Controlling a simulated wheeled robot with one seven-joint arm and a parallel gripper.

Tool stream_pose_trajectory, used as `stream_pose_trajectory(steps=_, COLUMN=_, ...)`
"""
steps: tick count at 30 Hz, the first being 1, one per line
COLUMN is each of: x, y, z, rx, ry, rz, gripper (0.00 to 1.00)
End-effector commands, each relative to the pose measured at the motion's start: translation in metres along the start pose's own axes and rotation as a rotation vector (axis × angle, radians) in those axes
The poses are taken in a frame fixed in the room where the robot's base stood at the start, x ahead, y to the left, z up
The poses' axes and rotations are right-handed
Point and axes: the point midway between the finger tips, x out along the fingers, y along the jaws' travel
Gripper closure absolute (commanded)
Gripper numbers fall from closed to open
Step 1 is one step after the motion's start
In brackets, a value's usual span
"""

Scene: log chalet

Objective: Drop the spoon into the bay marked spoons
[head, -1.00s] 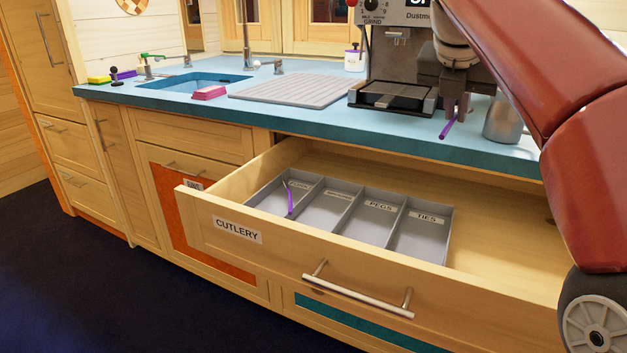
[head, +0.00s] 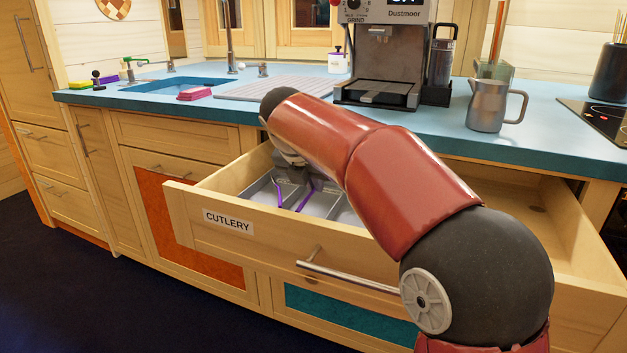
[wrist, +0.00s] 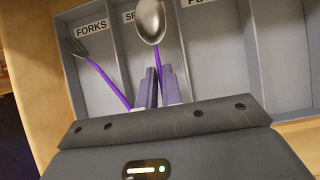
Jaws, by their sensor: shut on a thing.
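My gripper (wrist: 160,88) is shut on the purple handle of the spoon (wrist: 149,22), whose metal bowl points away from the fingers. In the wrist view the spoon lies across the bay whose label begins "SP" (wrist: 137,60), and its bowl partly covers that label. How far it is above the bay floor I cannot tell. In the head view the spoon's purple handle (head: 305,194) shows below my gripper (head: 292,182), over the grey cutlery tray (head: 262,192); my arm hides much of the tray.
A purple-handled fork (wrist: 92,72) lies in the bay labelled FORKS, left of the spoon. The open drawer (head: 185,205) has raised wooden walls around the tray. A metal jug (head: 487,105) and coffee machine (head: 380,60) stand on the counter behind.

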Motion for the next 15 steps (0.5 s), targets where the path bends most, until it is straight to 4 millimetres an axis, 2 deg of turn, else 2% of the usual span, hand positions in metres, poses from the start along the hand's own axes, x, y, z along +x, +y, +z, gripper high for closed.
stream_pose_trajectory(steps=1, x=0.011, y=0.000, z=-0.007, rx=0.000, ry=-0.001, rz=0.001, gripper=1.00)
stream_pose_trajectory(steps=6, x=0.022, y=0.000, z=-0.014, rx=0.000, ry=-0.001, rz=0.001, gripper=1.00)
stream_pose_trajectory(steps=15, x=0.022, y=0.000, z=-0.014, rx=0.000, ry=-0.001, rz=0.001, gripper=1.00)
